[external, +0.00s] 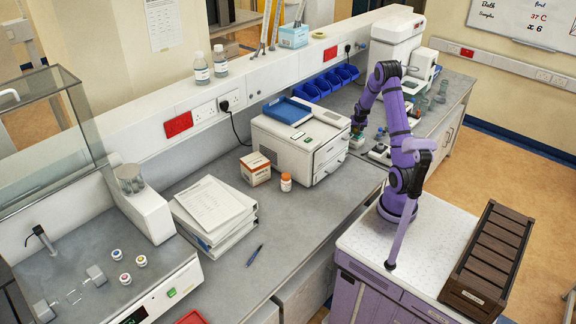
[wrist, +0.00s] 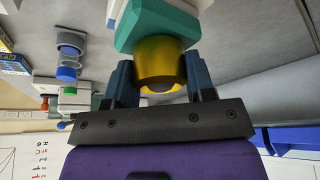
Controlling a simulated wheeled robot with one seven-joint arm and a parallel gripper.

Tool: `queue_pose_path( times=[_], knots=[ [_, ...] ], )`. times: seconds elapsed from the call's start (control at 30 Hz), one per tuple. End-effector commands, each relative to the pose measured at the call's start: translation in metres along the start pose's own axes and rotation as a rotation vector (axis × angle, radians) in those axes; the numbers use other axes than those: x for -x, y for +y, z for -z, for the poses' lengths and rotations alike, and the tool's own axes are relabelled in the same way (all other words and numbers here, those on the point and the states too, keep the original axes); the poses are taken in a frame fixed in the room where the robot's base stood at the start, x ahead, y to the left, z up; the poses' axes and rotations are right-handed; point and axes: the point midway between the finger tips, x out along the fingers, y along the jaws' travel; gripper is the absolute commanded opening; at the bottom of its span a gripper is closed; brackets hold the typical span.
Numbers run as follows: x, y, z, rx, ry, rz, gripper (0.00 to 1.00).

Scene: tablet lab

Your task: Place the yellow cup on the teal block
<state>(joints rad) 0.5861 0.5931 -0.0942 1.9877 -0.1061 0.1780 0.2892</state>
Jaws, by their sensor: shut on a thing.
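The yellow cup (wrist: 160,62) is between the two blue fingers of my gripper (wrist: 158,84) in the wrist view, and the gripper is shut on it. The teal block (wrist: 157,22) lies just beyond the cup, which overlaps it in the picture. I cannot tell whether cup and block touch or have a small gap. In the external view my gripper (external: 358,126) is low over the back bench, to the right of the white machine. The cup is too small to make out there.
A white boxy machine (external: 300,140) with a blue tray on top stands left of my gripper. Blue bins (external: 325,83) line the wall behind. Several small items, including a blue-capped vial (wrist: 67,73), stand close by. A white appliance (external: 395,45) is farther right.

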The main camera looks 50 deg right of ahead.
Motion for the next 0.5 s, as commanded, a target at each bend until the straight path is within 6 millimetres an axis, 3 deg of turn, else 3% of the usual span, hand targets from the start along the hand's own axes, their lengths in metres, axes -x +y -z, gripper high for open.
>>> queue_pose_path(
  times=[0.3,0.33,0.43,0.5],
  knots=[
    [-0.0020,0.0000,-0.0009,0.001,0.000,0.000,0.24],
    [-0.0019,0.0000,-0.0009,0.001,0.000,0.000,0.54],
    [-0.0017,0.0000,-0.0007,0.001,0.001,0.000,0.75],
    [-0.0016,0.0000,-0.0007,0.001,0.001,0.000,0.75]
  ],
)
